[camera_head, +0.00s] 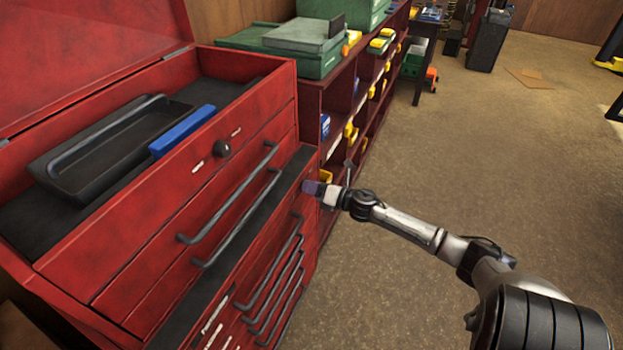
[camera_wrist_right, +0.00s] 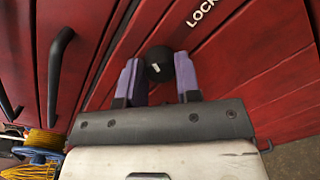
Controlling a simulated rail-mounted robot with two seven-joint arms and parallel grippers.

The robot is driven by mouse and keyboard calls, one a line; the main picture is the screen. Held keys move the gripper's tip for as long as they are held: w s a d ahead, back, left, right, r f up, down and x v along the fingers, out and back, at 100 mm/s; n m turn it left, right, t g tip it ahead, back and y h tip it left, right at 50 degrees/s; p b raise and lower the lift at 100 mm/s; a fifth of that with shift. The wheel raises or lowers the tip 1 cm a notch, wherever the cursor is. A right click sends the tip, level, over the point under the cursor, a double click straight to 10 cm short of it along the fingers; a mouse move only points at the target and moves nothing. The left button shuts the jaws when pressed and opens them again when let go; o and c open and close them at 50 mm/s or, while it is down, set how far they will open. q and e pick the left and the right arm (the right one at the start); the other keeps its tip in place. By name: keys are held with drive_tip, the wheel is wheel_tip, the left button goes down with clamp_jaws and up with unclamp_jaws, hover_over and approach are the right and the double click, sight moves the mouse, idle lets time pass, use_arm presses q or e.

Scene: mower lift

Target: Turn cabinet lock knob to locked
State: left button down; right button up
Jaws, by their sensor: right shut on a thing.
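The black round lock knob (camera_wrist_right: 159,63) sits on the red cabinet front in the right wrist view. A small white mark shows on its face. White lettering beginning "LOCK" (camera_wrist_right: 201,12) is on the panel up and right of it. My right gripper (camera_wrist_right: 157,72) has its two purple fingers shut on this knob, one on each side. In the head view my right gripper (camera_head: 314,188) is at the right end of the lower cabinet front, and it hides the knob there. My left gripper is not in view.
The red tool chest (camera_head: 185,175) has bar handles (camera_head: 228,195) that stick out left of my gripper. A black tray (camera_head: 115,150) and blue box (camera_head: 182,130) lie on top.

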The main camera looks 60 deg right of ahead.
drive_tip(key=shift+r+m+y+p, duration=0.1)
drive_tip(key=shift+m+y+p, duration=0.2)
drive_tip(key=shift+m+p, duration=4.95)
drive_tip(key=shift+m+b, duration=0.45)
drive_tip(key=shift+m, duration=0.1)
drive_tip(key=o, duration=0.9)
drive_tip(key=shift+s, duration=0.1)
